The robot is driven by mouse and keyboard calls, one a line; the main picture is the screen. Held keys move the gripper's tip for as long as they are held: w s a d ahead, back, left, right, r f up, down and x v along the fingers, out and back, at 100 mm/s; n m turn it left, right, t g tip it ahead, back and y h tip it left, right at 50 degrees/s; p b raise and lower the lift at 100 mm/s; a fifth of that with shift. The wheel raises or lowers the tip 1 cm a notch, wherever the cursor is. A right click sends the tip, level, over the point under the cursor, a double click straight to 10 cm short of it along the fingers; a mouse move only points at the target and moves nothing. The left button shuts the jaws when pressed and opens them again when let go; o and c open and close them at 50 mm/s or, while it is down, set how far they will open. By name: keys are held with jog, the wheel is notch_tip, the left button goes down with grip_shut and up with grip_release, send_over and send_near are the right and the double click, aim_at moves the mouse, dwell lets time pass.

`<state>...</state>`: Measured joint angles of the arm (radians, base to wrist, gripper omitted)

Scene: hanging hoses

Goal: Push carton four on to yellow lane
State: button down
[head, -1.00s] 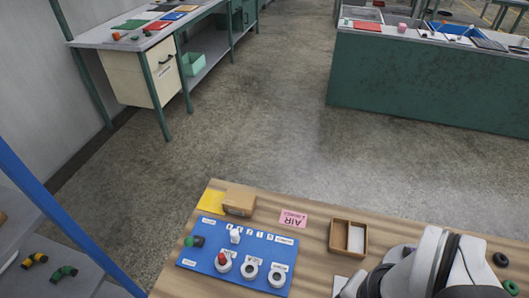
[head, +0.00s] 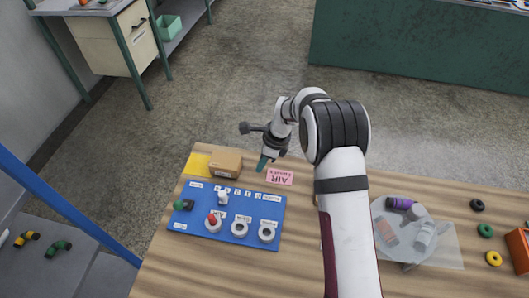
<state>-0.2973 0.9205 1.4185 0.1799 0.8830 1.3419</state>
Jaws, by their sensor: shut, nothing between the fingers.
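The brown carton (head: 226,163) sits upright at the table's far edge, left of the pink AIR card. A number on it is too small to read. The yellow lane (head: 196,164) is a flat patch just left of the carton. The carton's left side meets or overlaps the patch's right end; I cannot tell how much lies under it. My gripper (head: 262,164) is shut and empty, pointing down to the right of the carton, with a gap between them. Its tip is near the pink card's left end.
A blue board (head: 228,228) with white rings and a red-topped peg lies in front of the carton. The pink AIR card (head: 280,177) lies flat by my gripper. A round grey tray (head: 376,217) with cylinders stands right of my arm. Coloured rings lie farther right.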

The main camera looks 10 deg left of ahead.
aim_at(218, 159)
jog(key=shift+x, duration=1.1)
jog(key=a, duration=0.2)
jog(key=shift+a+f, duration=0.2)
jog(key=shift+a, duration=0.9)
jog(key=a, duration=0.8)
jog(key=shift+a, duration=0.3)
